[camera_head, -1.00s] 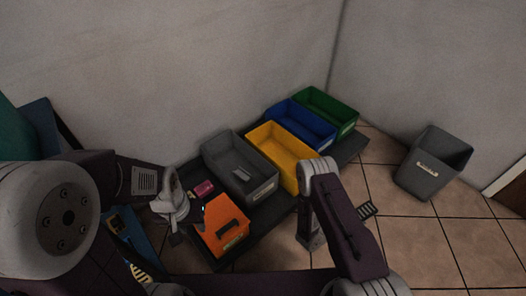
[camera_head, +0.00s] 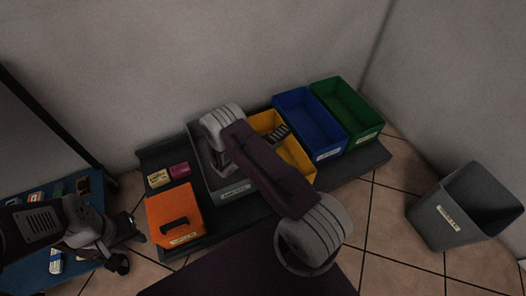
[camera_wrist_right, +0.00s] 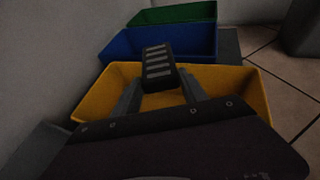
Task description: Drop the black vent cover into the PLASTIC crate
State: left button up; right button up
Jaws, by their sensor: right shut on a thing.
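The black vent cover (camera_wrist_right: 157,66), a small dark piece with pale slots, is held between the fingers of my right gripper (camera_wrist_right: 160,88). It hangs over the yellow crate (camera_wrist_right: 254,97). In the head view the vent cover (camera_head: 280,133) shows above the far part of the yellow crate (camera_head: 297,157), past my right arm, which hides the fingers and part of the crate. The crate labels are too small to read, so I cannot tell which says PLASTIC. My left gripper (camera_head: 124,240) is low at the left, beside the blue cart; its jaw opening is unclear.
A blue crate (camera_head: 313,118), a green crate (camera_head: 350,105) and a grey crate (camera_head: 233,196) stand on the dark platform (camera_head: 354,170). An orange box (camera_head: 178,213) and small packs sit at its left. A grey bin (camera_head: 440,224) stands right; a blue cart (camera_head: 85,265) stands left.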

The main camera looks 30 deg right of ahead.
notch_tip(320, 180, down, 6)
jog(key=b, duration=0.5)
jog(key=shift+s, duration=0.1)
jog(key=o, duration=1.4)
jog(key=p+v, duration=0.4)
jog(key=v, duration=0.5)
jog(key=shift+a+f+p, duration=0.1)
jog(key=shift+a+p, duration=0.05)
jog(key=shift+p, duration=0.25)
